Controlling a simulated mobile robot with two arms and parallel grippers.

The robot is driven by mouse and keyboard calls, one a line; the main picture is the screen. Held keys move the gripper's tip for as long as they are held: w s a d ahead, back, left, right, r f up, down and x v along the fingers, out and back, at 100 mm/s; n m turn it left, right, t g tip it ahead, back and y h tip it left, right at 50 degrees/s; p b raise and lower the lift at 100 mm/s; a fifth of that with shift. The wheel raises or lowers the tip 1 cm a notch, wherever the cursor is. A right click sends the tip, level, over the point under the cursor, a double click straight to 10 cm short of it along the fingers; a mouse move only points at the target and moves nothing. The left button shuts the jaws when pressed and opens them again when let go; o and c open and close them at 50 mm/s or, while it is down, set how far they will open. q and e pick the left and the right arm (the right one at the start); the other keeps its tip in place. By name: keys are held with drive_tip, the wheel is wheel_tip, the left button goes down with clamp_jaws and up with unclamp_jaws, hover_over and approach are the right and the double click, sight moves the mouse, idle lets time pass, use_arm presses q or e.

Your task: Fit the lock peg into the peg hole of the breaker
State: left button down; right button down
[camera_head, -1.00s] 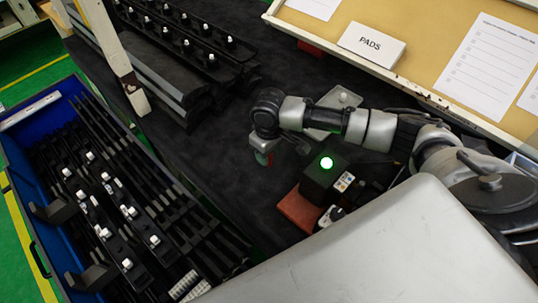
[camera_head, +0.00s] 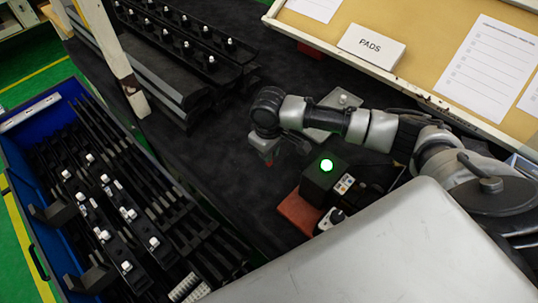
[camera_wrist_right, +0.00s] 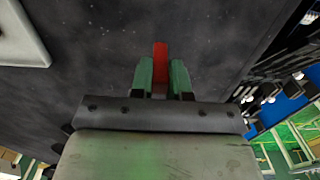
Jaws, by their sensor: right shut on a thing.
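My right gripper (camera_head: 269,160) points down over the dark mat, left of a black box with a lit green lamp. In the right wrist view its green fingers (camera_wrist_right: 163,76) are shut on a narrow red piece, seemingly the lock peg (camera_wrist_right: 160,54), which sticks out past the fingertips. In the head view the wrist mostly hides the piece. I cannot make out a breaker with a peg hole for certain; the dark units with white knobs (camera_head: 187,35) on the rail at the back may be breakers. My left gripper is not in view.
The black box (camera_head: 318,184) stands by a reddish-brown block (camera_head: 298,213). A grey plate (camera_head: 340,100) lies behind my right forearm. A blue crate (camera_head: 22,118) of dark rails is at left. A tan board (camera_head: 420,50) borders the back right.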

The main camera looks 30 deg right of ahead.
wheel_tip(320, 180, up, 9)
drive_tip(key=shift+f+b, duration=0.15)
drive_tip(key=shift+b, duration=0.4)
drive_tip(key=s+a+m+b, duration=0.1)
drive_tip(key=s+a+m, duration=0.2)
drive_tip(key=s, duration=0.7)
drive_tip(key=shift+s+a+r+m, duration=0.3)
drive_tip(key=shift+a+r+m, duration=0.15)
drive_tip(key=shift+a, duration=0.15)
